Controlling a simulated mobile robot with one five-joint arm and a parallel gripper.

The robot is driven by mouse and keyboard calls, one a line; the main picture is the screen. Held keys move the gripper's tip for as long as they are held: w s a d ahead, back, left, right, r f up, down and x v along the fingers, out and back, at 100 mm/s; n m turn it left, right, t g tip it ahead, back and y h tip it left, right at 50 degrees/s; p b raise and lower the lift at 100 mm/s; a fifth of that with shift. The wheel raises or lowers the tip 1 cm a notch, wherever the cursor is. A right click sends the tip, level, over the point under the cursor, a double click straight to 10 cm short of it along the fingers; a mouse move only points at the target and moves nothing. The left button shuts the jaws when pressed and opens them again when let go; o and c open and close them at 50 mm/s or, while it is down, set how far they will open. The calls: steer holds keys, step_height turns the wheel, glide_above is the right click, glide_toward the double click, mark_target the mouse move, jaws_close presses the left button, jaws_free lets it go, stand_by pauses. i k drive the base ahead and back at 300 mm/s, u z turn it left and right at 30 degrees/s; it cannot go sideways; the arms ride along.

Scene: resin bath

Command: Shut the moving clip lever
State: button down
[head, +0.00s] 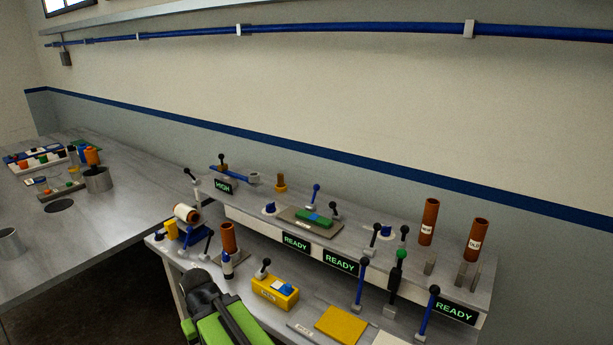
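Several small levers with ball knobs stand on the bench, and I cannot tell for sure which is the moving clip lever. One black-knobbed lever (334,210) stands beside a green block (313,218) on a grey-brown plate (289,214) on the raised shelf. Another black-knobbed lever (373,237) stands to its right, and one (264,268) is on a yellow box (275,294). My green and black arm reaches in from the bottom. Its black end (203,289) is left of the yellow box; its fingers are not distinguishable.
Orange cylinders (429,221) stand upright at the shelf's right. Blue levers (361,283) and a green-knobbed lever (399,267) rise along the front. Green READY signs (341,262) line the shelf edge. A yellow square (341,325) lies in front. The left bench (95,230) has free room.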

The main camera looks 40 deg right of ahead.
mark_target(316, 186)
steer(key=i, duration=1.35)
steer(key=z, duration=0.05)
